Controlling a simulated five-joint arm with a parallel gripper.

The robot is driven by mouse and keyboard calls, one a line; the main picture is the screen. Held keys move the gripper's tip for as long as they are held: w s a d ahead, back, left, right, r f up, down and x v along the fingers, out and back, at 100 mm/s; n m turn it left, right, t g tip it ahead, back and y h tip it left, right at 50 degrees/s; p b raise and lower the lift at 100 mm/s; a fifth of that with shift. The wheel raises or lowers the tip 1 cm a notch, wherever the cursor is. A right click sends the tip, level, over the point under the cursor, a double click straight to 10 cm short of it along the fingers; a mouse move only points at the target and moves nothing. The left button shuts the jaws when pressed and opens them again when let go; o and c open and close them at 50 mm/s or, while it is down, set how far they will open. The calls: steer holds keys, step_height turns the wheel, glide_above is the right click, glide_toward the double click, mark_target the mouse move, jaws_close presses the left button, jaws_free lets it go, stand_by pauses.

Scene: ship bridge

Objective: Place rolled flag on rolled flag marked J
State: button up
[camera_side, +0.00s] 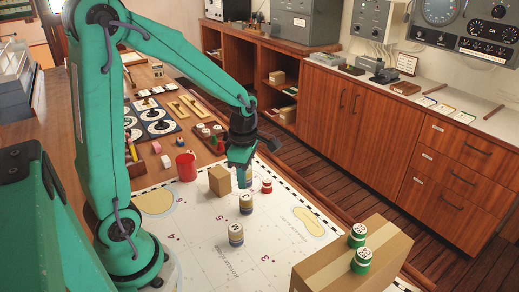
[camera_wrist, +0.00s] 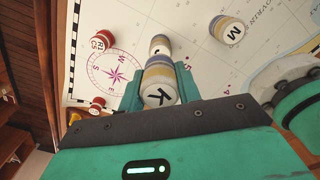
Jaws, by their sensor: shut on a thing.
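My gripper (camera_wrist: 160,88) is shut on a rolled flag marked K (camera_wrist: 160,80), white, yellow and grey-blue, between its teal fingers. In the side view my gripper (camera_side: 241,160) hangs above the chart. The rolled flag marked J (camera_wrist: 160,46) shows just beyond the K flag in the wrist view, partly hidden by it. In the side view the J flag (camera_side: 246,206) stands upright on the chart below my gripper. I cannot tell whether the two flags touch.
A similar flag marked M (camera_wrist: 228,30) stands close by on the chart. Red-and-white flags (camera_side: 266,186) stand near the right edge. A small cardboard box (camera_side: 220,181) and red cup (camera_side: 186,166) are left. Green flags (camera_side: 358,236) stand on a large box (camera_side: 340,265).

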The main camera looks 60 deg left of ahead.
steer(key=shift+f, duration=1.95)
steer(key=shift+f, duration=0.15)
steer(key=o, duration=0.9)
steer(key=shift+o, duration=0.2)
step_height(320, 180, up, 12)
steer(key=shift+r, duration=0.2)
steer(key=shift+s, duration=0.1)
